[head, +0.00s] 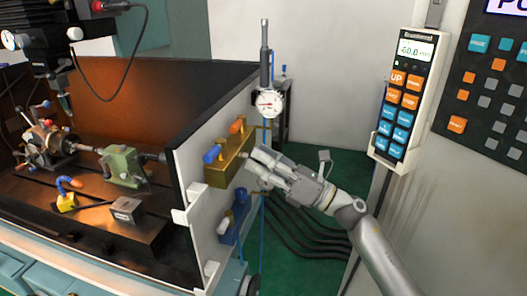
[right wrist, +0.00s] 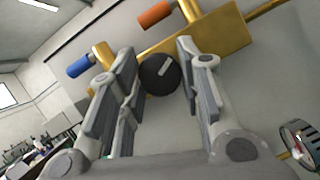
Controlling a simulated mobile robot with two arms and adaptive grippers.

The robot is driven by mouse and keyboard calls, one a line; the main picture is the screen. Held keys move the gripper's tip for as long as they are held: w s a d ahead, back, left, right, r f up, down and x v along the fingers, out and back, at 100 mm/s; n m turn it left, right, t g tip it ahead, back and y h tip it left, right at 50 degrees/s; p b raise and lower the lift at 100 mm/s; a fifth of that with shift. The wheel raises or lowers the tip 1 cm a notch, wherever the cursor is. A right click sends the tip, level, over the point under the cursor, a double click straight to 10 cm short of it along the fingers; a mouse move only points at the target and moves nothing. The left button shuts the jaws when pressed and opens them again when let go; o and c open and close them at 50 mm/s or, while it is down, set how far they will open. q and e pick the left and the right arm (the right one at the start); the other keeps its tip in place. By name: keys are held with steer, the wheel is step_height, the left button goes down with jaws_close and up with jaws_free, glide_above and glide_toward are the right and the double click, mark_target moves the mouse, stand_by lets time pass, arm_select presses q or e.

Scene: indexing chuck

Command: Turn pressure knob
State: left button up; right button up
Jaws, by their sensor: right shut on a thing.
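The pressure knob (right wrist: 160,74) is round and black with a white pointer line. In the right wrist view it sits at the brass manifold block (right wrist: 205,38), between the two fingers of my right gripper (right wrist: 156,56). In the head view the brass block (head: 222,172) is on the outer side of the machine's panel, and my right gripper (head: 256,163) reaches its right end from the right. The gripper is shut on the knob, which the fingers hide in the head view. My left gripper is in neither view.
A blue lever (head: 212,154) and an orange lever (head: 237,125) stick up from the block. A dial gauge (head: 268,103) stands above it, and a blue valve (head: 233,218) is below. A control pendant (head: 402,95) hangs at right. Black hoses (head: 300,230) cross the green floor.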

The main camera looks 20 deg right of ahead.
steer(key=shift+s+r+m+t+h+p, duration=0.15)
steer(key=shift+m+h+p, duration=1)
steer(key=shift+m+p, duration=2)
steer(key=shift+w+m+t+h+p, duration=0.1)
steer(key=shift+m+h+p, duration=1.1)
steer(key=shift+m+p, duration=1.95)
steer(key=shift+s+r+m+t+h+p, duration=0.15)
steer(key=shift+m+h+p, duration=1.5)
steer(key=shift+p, duration=2.5)
steer(key=shift+w+m+y, duration=0.1)
steer(key=shift+m+y, duration=0.35)
steer(key=shift+y, duration=0.05)
steer(key=o, duration=1)
steer(key=shift+f, duration=0.1)
steer(key=shift+a, duration=0.1)
steer(key=v, duration=1.2)
